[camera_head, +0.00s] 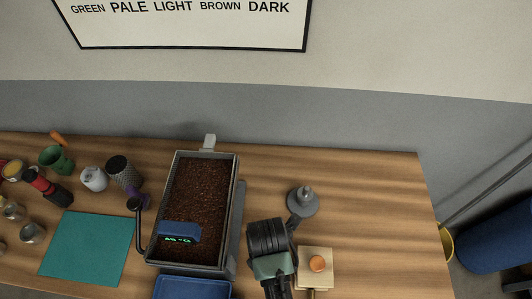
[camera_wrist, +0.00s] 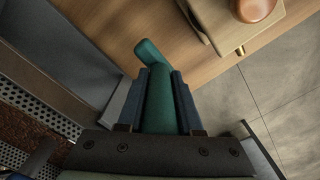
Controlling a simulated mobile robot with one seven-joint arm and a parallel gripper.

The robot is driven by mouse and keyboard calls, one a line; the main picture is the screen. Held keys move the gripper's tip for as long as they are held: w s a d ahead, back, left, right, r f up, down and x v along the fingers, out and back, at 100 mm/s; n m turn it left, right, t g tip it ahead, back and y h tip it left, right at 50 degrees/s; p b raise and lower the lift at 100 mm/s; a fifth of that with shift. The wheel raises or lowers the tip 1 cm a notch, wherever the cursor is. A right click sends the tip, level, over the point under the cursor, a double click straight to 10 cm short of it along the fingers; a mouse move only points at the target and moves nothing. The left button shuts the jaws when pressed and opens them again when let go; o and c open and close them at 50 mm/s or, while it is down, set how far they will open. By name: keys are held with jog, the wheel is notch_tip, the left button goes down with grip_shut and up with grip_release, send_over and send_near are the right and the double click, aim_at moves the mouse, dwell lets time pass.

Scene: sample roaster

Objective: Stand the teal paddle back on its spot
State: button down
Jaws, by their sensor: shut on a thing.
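In the wrist view, my gripper (camera_wrist: 158,72) is shut on the teal paddle (camera_wrist: 160,103). Its thick straight part lies between the two blue-grey jaws. A bent, rounded end (camera_wrist: 149,53) sticks out past the fingertips toward the upper left. The rest of the paddle is hidden by my gripper. In the head view, my arm covers the area between the roaster tray and the wooden block, and I cannot make out the paddle there. Which place is the paddle's spot, I cannot tell.
A tray of dark beans (camera_head: 197,200) stands left of my arm, with a blue bin (camera_head: 190,288) below it. A wooden block (camera_head: 328,283) with an orange knob and a grey round base (camera_head: 303,206) are close by. A teal mat (camera_head: 88,248) lies left. The table's right end is clear.

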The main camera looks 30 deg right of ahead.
jog(key=shift+f, duration=2.5)
jog(key=c, duration=0.6)
grip_release()
jog(key=shift+f, duration=0.15)
